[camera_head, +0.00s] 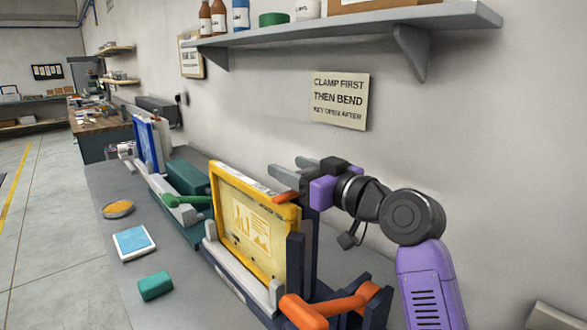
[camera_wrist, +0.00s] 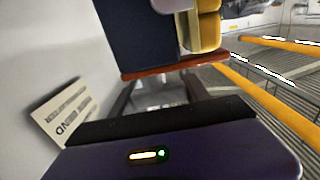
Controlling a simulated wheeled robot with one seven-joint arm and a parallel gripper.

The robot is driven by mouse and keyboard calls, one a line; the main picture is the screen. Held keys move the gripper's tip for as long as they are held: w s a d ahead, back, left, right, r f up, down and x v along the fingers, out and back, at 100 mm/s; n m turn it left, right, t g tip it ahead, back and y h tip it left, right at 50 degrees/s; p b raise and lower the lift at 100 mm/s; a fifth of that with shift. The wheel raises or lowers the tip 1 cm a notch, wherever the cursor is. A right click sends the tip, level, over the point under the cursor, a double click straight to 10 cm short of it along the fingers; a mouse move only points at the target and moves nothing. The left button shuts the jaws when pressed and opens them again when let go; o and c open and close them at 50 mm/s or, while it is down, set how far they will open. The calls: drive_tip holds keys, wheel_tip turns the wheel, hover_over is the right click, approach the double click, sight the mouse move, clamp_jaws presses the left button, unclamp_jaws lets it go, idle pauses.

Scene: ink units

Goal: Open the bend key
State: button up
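A red-orange bar (camera_head: 287,196), which looks like the bend key, sits at the top of the dark post beside the yellow-framed panel (camera_head: 250,232). In the wrist view the bar (camera_wrist: 175,66) runs across, just past my fingers. My gripper (camera_head: 287,166) is at the panel's upper right corner, above and behind the bar. Its two grey fingers stand apart with nothing seen between them. I cannot tell whether a finger touches the bar. A larger orange lever (camera_head: 328,306) lies at the near end of the panel's fixture.
A green lever (camera_head: 186,201) and a blue-framed panel (camera_head: 146,142) stand farther along the bench. A green block (camera_head: 155,285), a blue-topped tile (camera_head: 133,242) and an orange-filled dish (camera_head: 118,209) lie on the left. A shelf (camera_head: 350,24) and a sign (camera_head: 339,100) are on the wall above.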

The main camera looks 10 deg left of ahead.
clamp_jaws()
